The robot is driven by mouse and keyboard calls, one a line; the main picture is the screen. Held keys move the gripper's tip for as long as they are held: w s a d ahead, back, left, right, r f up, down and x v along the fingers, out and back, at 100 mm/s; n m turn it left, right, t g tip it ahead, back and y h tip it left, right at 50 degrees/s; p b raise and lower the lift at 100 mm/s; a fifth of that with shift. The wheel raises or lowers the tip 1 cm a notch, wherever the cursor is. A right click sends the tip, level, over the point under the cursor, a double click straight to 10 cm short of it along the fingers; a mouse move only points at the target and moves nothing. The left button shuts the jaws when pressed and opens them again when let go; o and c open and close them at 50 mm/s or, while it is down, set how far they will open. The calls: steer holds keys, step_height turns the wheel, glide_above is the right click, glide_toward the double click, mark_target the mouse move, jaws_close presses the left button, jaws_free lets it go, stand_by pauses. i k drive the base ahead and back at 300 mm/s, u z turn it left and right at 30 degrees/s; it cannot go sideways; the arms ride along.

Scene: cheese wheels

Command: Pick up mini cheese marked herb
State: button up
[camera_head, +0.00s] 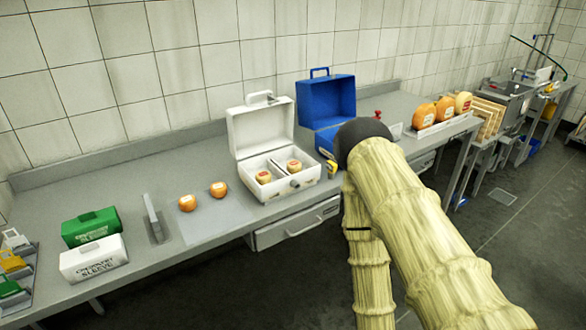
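Two small orange mini cheeses (187,203) and (218,189) sit apart on a pale mat (212,226) on the counter. Two yellowish mini cheeses with red labels (263,177) and (294,166) sit in separate compartments of an open white case (262,131). The labels are too small to read, so I cannot tell which cheese is marked herb. My arm, in a pale yellow sleeve, rises at the right and ends in a dark rounded joint in front of the blue case (326,101).
Larger cheeses (445,108) stand in a row on the far right counter. A small yellow-and-black object (332,168) is beside the white case.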

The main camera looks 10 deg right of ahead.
mark_target(293, 167)
steer(key=u, duration=1.25)
steer(key=i, duration=0.85)
steer(key=z, duration=0.3)
